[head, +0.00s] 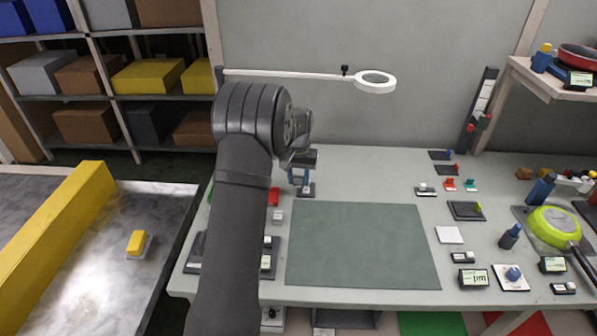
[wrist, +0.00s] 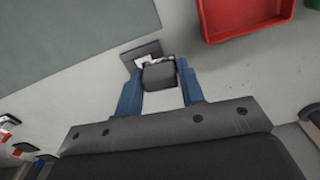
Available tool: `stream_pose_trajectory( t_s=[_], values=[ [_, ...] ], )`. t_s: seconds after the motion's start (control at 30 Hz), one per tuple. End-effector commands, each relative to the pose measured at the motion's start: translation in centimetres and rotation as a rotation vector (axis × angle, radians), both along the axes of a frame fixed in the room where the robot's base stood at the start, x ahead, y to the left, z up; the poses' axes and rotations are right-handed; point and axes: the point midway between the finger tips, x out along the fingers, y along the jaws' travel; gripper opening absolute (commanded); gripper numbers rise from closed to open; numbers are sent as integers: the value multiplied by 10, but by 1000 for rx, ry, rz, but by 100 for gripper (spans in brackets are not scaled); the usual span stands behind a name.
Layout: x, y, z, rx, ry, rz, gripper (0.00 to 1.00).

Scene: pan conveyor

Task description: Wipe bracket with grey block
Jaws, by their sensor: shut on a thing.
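My gripper (wrist: 158,72) has two blue fingers shut on a small dark grey block (wrist: 159,78) in the wrist view. In the head view my gripper (head: 300,180) is at the back of the bench, near the back left corner of the green mat. Just beyond the block is a dark flat plate (wrist: 137,53) with a whitish piece on it, partly hidden by the block. I cannot tell whether the block touches the plate. The plate also shows below the fingers in the head view (head: 308,190). I cannot make out a bracket for certain.
A red tray (wrist: 207,30) lies close by. The green mat (head: 360,245) is bare. Small fixtures and a green pan (head: 553,227) fill the right side. A white ring on an arm (head: 375,82) hangs above the back. A conveyor with a yellow rail (head: 62,220) is at left.

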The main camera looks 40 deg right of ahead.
Motion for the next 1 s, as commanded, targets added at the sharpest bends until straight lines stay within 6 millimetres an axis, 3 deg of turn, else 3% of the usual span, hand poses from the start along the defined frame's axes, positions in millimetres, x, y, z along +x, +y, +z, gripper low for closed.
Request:
stream_pose_trajectory(
  t_s=[0.27, 0.8, 1.0],
  values=[
    [-1, 0, -31, 2, 2, 0, 18],
    [-37, -37, -30, 1, 1, -2, 14],
    [-22, -22, -30, 0, 0, 3, 14]
  ],
)
